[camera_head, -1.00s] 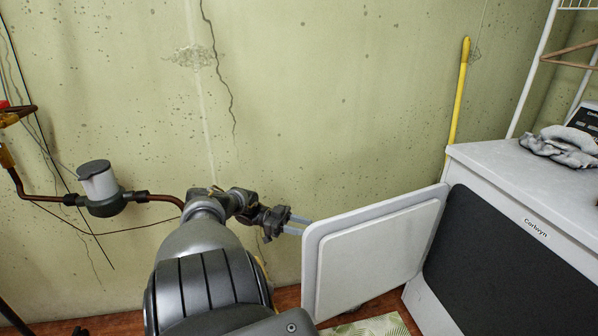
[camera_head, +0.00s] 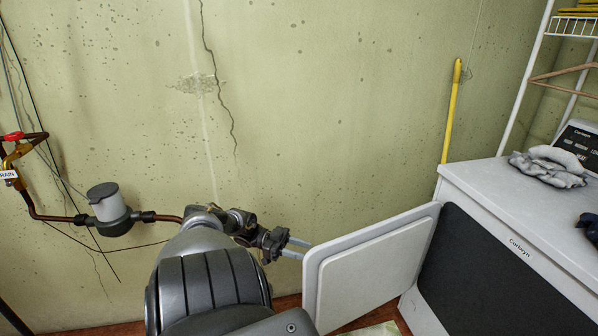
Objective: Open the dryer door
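The white dryer (camera_head: 462,182) stands at the right with the name "Corwyn" on its front. Its door (camera_head: 368,270) is swung wide open to the left, its inner face toward me. A dark panel or opening (camera_head: 480,270) fills the dryer's front. My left gripper (camera_head: 300,248) is at the door's free left edge, by its upper corner. Its two pale fingers show a gap between them and hold nothing I can see; whether they touch the door, I cannot tell. My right gripper is not in view.
A grey cloth (camera_head: 548,168) and a dark item (camera_head: 588,228) lie on the dryer top. A yellow pole (camera_head: 451,115) leans on the concrete wall behind. A white rack (camera_head: 525,80) stands at the back right. A pipe with a grey meter (camera_head: 108,208) runs along the wall at left.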

